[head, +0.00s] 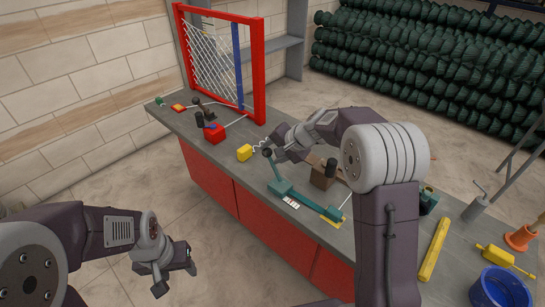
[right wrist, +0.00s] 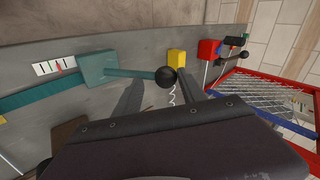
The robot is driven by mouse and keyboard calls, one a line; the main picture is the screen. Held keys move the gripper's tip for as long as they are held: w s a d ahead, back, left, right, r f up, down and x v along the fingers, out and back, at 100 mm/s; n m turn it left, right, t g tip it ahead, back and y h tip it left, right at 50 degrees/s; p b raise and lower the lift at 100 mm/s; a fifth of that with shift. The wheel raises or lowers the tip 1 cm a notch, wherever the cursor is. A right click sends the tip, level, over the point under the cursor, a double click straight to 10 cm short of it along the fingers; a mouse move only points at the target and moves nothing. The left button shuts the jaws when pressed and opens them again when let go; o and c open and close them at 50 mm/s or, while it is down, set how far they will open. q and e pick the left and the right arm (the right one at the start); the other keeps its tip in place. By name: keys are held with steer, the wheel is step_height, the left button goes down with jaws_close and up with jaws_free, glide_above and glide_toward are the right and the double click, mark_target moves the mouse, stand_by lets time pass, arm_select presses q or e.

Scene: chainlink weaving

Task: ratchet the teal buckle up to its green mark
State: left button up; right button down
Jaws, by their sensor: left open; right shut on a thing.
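The teal buckle (head: 281,187) sits on the grey bench, with its teal strap (head: 305,201) running toward the front right. Its lever slants up to a black ball knob (head: 267,153). In the right wrist view the buckle (right wrist: 98,68) and knob (right wrist: 166,75) show clearly. A white scale card (head: 291,203) with small coloured marks lies beside the buckle; a green mark (right wrist: 60,63) shows on it in the right wrist view. My right gripper (head: 275,155) is shut on the knob. My left gripper (head: 176,281) is open and empty, over the floor in front of the bench.
A yellow block (head: 244,152) and a red block (head: 214,135) with a lever sit farther left. A red frame with wire mesh (head: 260,70) stands at the far end. A yellow bar (head: 433,250) and blue bucket (head: 500,288) are at right.

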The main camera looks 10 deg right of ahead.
steer(key=shift+s+d+f, duration=0.1)
steer(key=shift+s+f, duration=0.25)
steer(key=shift+f, duration=0.4)
steer(key=c, duration=0.6)
jaws_free()
steer(key=shift+d, duration=0.1)
steer(key=shift+o, duration=1.4)
steer(key=shift+w+d, duration=0.15)
steer(key=shift+w, duration=0.15)
steer(key=shift+s+r, duration=0.1)
steer(key=shift+r, duration=0.1)
steer(key=p+v, duration=0.1)
steer(key=v, duration=0.7)
steer(key=shift+r, duration=0.35)
